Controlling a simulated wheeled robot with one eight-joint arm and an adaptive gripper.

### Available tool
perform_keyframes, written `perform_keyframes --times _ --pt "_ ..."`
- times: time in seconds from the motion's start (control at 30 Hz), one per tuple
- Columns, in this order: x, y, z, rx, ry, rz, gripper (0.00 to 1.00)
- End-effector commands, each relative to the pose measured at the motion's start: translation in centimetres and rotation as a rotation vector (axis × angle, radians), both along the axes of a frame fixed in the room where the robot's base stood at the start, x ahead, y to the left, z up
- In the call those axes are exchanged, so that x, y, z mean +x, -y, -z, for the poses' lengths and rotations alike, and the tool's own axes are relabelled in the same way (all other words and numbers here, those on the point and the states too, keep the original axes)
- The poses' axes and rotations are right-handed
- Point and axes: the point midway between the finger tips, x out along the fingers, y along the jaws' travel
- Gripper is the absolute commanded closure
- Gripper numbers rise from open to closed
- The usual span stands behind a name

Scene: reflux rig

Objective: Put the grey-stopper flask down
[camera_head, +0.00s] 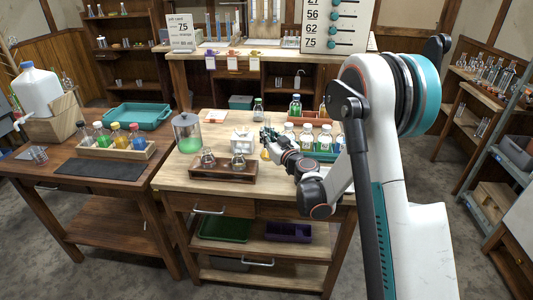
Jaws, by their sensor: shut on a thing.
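My gripper (269,138) reaches over the pale wooden workbench (185,176), near its middle. It is shut on a small flask (265,153) with a little amber liquid showing below the fingers. The arm and fingers hide most of this flask, and its stopper colour is too small to tell. I cannot tell whether its base touches the bench. Two clear flasks (208,158) sit in a dark wooden rack (224,173) at the bench front, left of the gripper.
A glass jar of green liquid (187,133) and a white stand (242,137) are left of the gripper. Several green-labelled bottles (307,137) stand close on its right. A left table holds a rack of coloured bottles (118,152), a dark mat (100,168) and a teal tray (137,117).

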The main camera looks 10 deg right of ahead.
Motion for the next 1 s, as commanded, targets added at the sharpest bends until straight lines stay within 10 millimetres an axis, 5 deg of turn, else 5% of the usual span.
perform_keyframes --times 0.53,0.93,1.0 --pt "0.0 0.0 5.4 0.0 0.0 0.0 1.0" --pt "0.0 0.0 5.7 0.0 0.0 0.0 1.0" --pt "0.0 0.0 5.7 0.0 0.0 0.0 0.74"
